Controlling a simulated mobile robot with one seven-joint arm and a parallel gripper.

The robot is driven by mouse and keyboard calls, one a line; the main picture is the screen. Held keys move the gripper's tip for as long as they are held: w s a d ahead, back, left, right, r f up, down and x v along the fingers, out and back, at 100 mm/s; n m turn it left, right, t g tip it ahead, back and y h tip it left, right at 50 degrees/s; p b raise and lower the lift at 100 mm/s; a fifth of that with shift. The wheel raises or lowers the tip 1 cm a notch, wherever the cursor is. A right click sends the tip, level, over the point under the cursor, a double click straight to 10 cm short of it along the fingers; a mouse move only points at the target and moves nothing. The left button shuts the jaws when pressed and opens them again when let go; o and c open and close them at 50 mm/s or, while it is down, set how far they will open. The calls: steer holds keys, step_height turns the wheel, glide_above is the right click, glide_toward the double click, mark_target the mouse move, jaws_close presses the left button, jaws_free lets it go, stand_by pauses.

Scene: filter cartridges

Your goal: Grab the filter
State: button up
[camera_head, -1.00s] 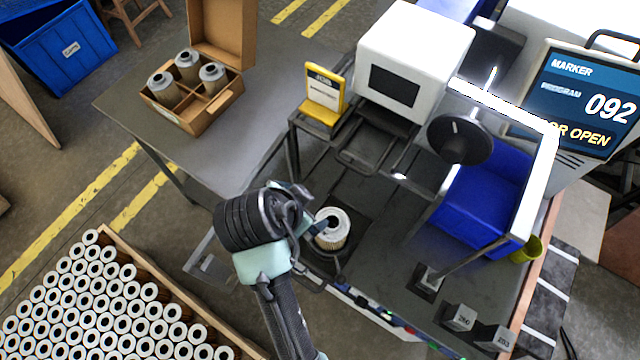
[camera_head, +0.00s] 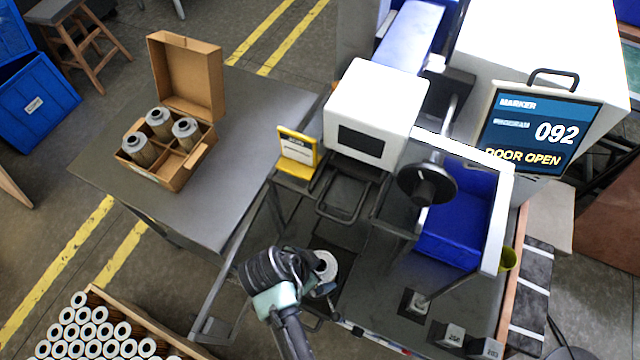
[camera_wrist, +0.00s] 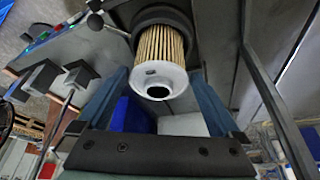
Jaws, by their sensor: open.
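The filter (camera_head: 326,264) has a white end cap with a dark centre hole and stands at the near end of the marking machine. In the wrist view the filter (camera_wrist: 160,65) shows tan pleats, its white cap facing me and its far end in a dark round holder (camera_wrist: 165,18). My gripper (camera_head: 313,275) is right beside the filter and partly covers it. In the wrist view my gripper (camera_wrist: 159,82) is open, with one blue finger on each side of the white cap. I cannot tell whether either finger touches it.
A divided cardboard box (camera_head: 186,176) with three filters stands on the grey table (camera_head: 230,115). The marker's screen (camera_head: 540,130) reads door open. A blue bin (camera_head: 455,225) is right of the white machine head (camera_head: 372,112). A crate of many filters (camera_head: 150,328) lies lower left.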

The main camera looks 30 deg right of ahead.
steer(key=shift+p+x, duration=0.6)
steer(key=shift+x, duration=1.8)
steer(key=shift+d, duration=0.2)
steer(key=c, duration=1)
steer(key=shift+r, duration=0.1)
steer(key=shift+c, duration=0.5)
steer(key=shift+r, duration=0.1)
